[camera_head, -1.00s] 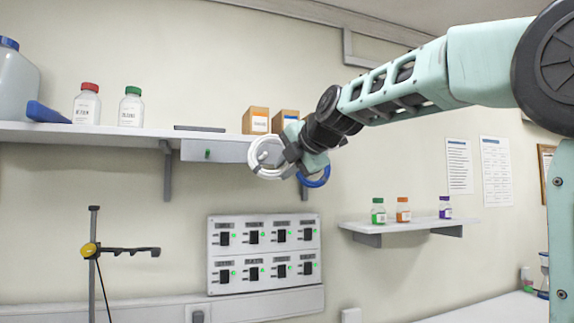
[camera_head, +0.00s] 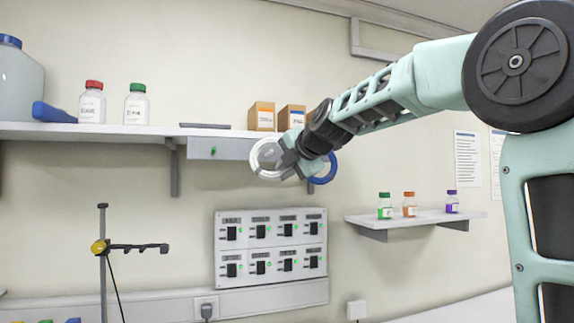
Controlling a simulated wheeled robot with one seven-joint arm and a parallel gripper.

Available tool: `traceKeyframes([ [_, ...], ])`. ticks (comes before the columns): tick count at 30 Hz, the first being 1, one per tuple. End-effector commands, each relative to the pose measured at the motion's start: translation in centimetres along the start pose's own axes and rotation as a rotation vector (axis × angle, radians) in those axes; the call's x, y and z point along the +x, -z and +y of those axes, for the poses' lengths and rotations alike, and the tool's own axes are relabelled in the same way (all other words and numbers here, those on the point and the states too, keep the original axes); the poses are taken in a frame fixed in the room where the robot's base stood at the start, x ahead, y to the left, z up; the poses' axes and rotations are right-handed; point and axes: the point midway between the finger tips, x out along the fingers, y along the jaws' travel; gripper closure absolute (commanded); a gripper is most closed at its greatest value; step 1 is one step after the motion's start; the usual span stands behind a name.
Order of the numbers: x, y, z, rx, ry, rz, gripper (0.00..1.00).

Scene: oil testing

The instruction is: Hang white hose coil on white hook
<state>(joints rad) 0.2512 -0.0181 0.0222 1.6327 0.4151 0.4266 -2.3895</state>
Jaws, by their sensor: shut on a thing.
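The white hose coil (camera_head: 256,160) is a ring in front of the grey rail under the upper shelf. My gripper (camera_head: 284,161) is shut on its right side. A blue coil (camera_head: 330,172) is partly hidden behind my gripper, at the right end of the rail. A small green hook (camera_head: 213,151) shows on the rail to the left of the white coil. The white hook cannot be made out; the coil and my gripper cover that part of the rail. I cannot tell whether the coil touches a hook.
The upper shelf (camera_head: 80,131) carries bottles, a jug and two small boxes (camera_head: 276,117) just above the coil. A lower shelf (camera_head: 415,219) at right holds three small bottles. A switch panel (camera_head: 270,246) is on the wall below. A clamp stand (camera_head: 102,260) stands at left.

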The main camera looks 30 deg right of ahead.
Motion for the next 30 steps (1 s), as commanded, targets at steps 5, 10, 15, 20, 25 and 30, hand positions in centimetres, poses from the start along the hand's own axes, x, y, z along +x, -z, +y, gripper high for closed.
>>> traceKeyframes([
  [5,1.0,-0.3,0.0,0.001,0.0,0.0,1.0],
  [10,1.9,-0.3,-0.4,0.0,-0.001,-0.001,1.0],
  [15,2.2,-0.3,-0.4,0.0,-0.001,-0.001,1.0],
  [20,2.3,-0.3,-0.4,0.0,-0.001,0.0,1.0],
  [25,2.3,-0.4,-0.4,0.0,-0.001,-0.001,1.0],
  [30,2.3,-0.4,-0.4,0.0,-0.001,-0.001,1.0],
])
